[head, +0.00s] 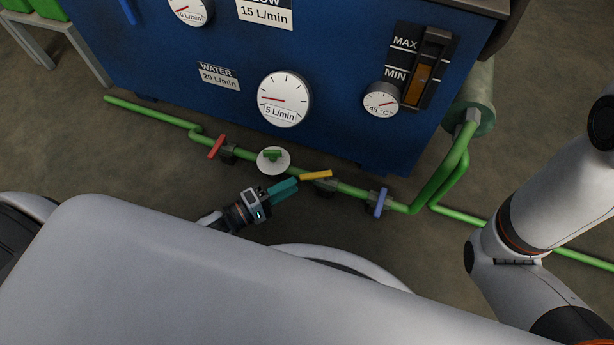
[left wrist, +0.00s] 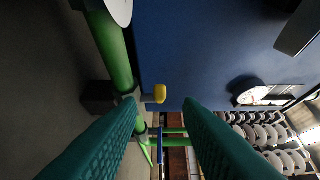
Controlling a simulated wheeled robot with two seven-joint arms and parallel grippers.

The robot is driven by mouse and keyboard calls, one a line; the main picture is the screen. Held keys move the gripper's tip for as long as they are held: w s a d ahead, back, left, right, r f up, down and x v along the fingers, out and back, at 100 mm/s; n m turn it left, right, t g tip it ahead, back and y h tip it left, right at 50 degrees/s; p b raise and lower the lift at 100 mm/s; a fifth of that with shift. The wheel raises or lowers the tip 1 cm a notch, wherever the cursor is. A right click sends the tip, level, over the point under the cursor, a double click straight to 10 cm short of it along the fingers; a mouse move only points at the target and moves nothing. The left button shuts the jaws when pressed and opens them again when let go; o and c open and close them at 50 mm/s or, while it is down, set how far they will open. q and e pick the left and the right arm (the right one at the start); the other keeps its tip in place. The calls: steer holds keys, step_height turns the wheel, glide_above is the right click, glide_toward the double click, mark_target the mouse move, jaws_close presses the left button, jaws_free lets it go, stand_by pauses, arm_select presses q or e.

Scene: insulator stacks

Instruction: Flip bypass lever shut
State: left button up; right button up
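A green pipe (head: 352,190) runs low along the front of the blue cabinet and carries three levers. The yellow lever (head: 315,175) lies roughly along the pipe. The red lever (head: 217,146) and the blue lever (head: 381,202) stand across it. No label shows which one is the bypass. My left gripper (head: 294,184) is open and empty, its teal fingers just left of the yellow lever. In the left wrist view the yellow lever (left wrist: 160,93) shows end-on, in the gap between and beyond the fingertips. My right arm shows at right, its gripper out of frame.
A round white gauge or handwheel with a green handle (head: 273,160) sits on the pipe close above the left gripper. The blue cabinet (head: 330,60) with its dials stands behind. Bare floor (head: 130,160) lies at left.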

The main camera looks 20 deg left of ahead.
mark_target(306, 177)
arm_select(q)
steer(key=b+x, duration=0.2)
steer(key=x, duration=0.3)
steer(key=shift+w+d+f, duration=0.15)
steer(key=shift+w+d, duration=0.1)
steer(key=shift+w+d+b, duration=0.3)
steer(key=shift+w+b, duration=0.05)
steer(key=shift+w, duration=0.05)
jaws_close()
